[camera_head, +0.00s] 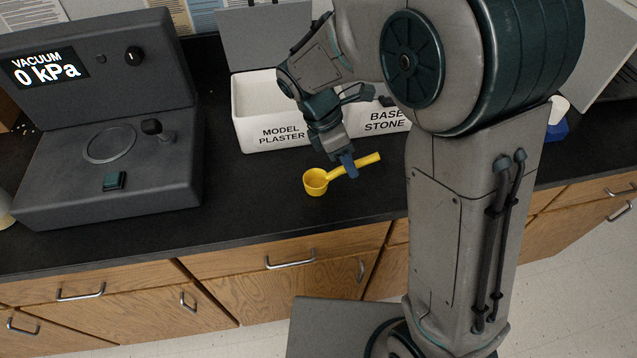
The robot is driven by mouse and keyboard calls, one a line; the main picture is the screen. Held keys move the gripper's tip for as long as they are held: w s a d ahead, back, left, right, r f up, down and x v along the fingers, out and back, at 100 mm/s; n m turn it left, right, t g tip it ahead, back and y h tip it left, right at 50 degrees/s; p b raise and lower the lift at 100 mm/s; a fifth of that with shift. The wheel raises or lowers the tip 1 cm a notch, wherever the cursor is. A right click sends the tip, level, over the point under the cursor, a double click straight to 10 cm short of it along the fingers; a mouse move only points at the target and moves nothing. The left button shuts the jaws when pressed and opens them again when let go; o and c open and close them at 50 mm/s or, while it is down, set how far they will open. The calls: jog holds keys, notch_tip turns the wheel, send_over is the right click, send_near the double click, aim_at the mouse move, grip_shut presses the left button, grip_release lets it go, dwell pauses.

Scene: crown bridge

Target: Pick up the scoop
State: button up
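The yellow scoop (316,182) is on or just above the black countertop, in front of the white bins. Its round cup is at the left, and its handle runs right and slightly back. My gripper (348,166) points down at the middle of the handle. A blue fingertip crosses the front of the handle and hides a short part of it. The other fingertip is hidden, so I cannot tell whether the gripper is closed on the handle or only around it.
White bins labelled Model Plaster (246,134) and Base Stone (398,122) stand just behind my gripper. A dark vacuum unit (60,185) reading 0 kPa stands at left. The black countertop (250,215) is clear between the scoop and its front edge.

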jog(key=shift+x, duration=1.4)
grip_shut()
jog(key=shift+r, duration=0.15)
jog(key=r, duration=0.4)
jog(key=shift+s+d+r, duration=0.1)
jog(key=shift+s, duration=0.1)
jog(key=s+d+r+b, duration=0.1)
jog(key=s+d+r, duration=0.4)
jog(key=s, duration=0.5)
jog(key=shift+r, duration=0.8)
